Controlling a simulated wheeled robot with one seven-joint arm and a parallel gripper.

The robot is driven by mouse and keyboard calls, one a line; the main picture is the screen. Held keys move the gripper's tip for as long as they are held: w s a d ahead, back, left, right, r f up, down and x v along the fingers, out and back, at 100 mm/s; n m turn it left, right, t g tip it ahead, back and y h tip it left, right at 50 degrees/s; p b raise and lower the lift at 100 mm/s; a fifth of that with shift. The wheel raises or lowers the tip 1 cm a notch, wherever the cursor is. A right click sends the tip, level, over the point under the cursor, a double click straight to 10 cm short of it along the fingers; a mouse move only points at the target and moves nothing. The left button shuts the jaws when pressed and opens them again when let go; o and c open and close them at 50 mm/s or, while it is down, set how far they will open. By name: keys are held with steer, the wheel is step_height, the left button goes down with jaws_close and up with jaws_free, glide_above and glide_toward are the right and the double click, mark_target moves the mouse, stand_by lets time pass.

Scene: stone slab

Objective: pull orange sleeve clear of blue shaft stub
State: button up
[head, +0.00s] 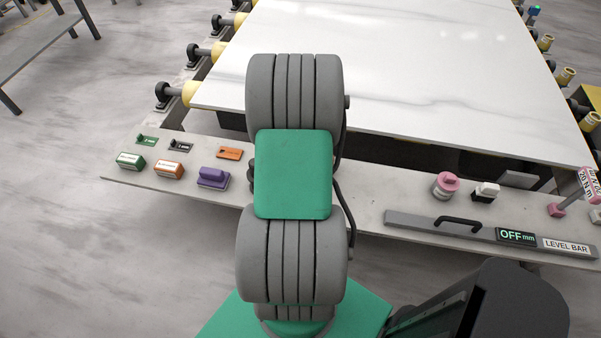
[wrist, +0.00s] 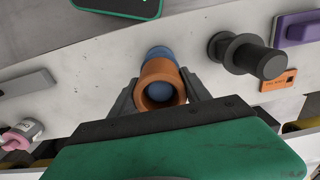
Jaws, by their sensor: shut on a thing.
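In the wrist view, the orange sleeve (wrist: 147,73) is a short open ring. The blue shaft stub (wrist: 160,52) shows beyond the sleeve's far rim, and its rounded blue end also shows inside the sleeve's opening, so the sleeve is around the stub. My gripper (wrist: 158,77) is shut on the sleeve, with one dark finger on its left side and one on its right. In the head view my arm covers the middle of the ledge, and sleeve, stub and fingers are hidden.
A dark grey peg (wrist: 262,60) stands close to the right of my gripper. A purple block (head: 213,178) and orange plate (head: 229,153) lie left on the ledge (head: 380,208). A pink-topped knob (head: 446,185) and level bar (head: 480,236) are right. A white slab (head: 420,75) lies behind.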

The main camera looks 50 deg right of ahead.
steer(key=shift+r+p, duration=2.25)
steer(key=shift+r, duration=1.05)
steer(key=shift+r, duration=2.95)
